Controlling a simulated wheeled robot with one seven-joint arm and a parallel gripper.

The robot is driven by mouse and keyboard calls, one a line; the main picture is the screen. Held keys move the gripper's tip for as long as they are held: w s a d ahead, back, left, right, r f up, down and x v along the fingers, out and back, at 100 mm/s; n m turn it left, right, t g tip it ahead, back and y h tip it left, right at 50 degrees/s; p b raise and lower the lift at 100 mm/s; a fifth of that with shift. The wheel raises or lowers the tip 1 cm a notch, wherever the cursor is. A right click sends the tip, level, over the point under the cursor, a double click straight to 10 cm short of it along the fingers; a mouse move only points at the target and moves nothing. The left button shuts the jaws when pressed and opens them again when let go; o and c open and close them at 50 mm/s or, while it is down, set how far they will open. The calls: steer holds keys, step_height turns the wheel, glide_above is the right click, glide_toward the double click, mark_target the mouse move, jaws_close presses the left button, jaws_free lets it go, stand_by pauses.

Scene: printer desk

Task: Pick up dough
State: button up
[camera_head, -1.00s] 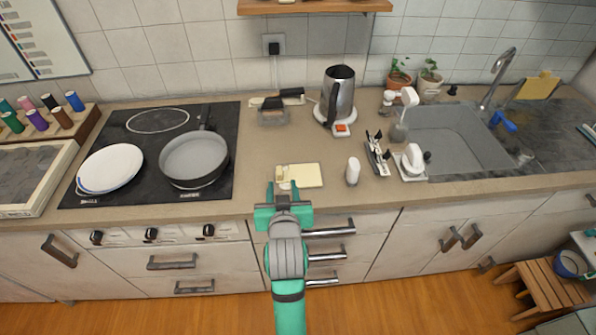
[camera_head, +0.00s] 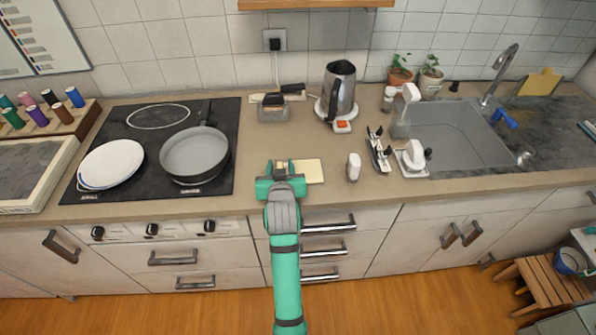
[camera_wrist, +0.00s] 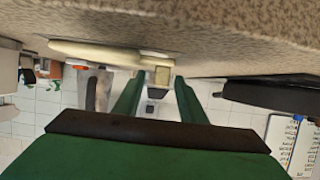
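A small pale beige block, which seems to be the dough (camera_head: 281,169), is at the left end of a cream board (camera_head: 312,171) on the counter. In the wrist view, which is upside down, the block (camera_wrist: 162,76) shows between the fingertips, with the board (camera_wrist: 95,51) beside it. My gripper (camera_head: 281,166) is low at the counter's front edge, pointing toward the back wall. Its green fingers (camera_wrist: 159,82) are apart, one on each side of the block, with small gaps visible. My gripper partly hides the block in the head view.
A pan (camera_head: 195,156) and a white plate (camera_head: 111,165) stand on the black stove at left. A white shaker (camera_head: 353,167) stands right of the board, with a kettle (camera_head: 338,92) behind. The counter behind the board is mostly clear.

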steer(key=shift+w, duration=0.2)
steer(key=shift+s+d, duration=0.1)
steer(key=c, duration=0.9)
jaws_close()
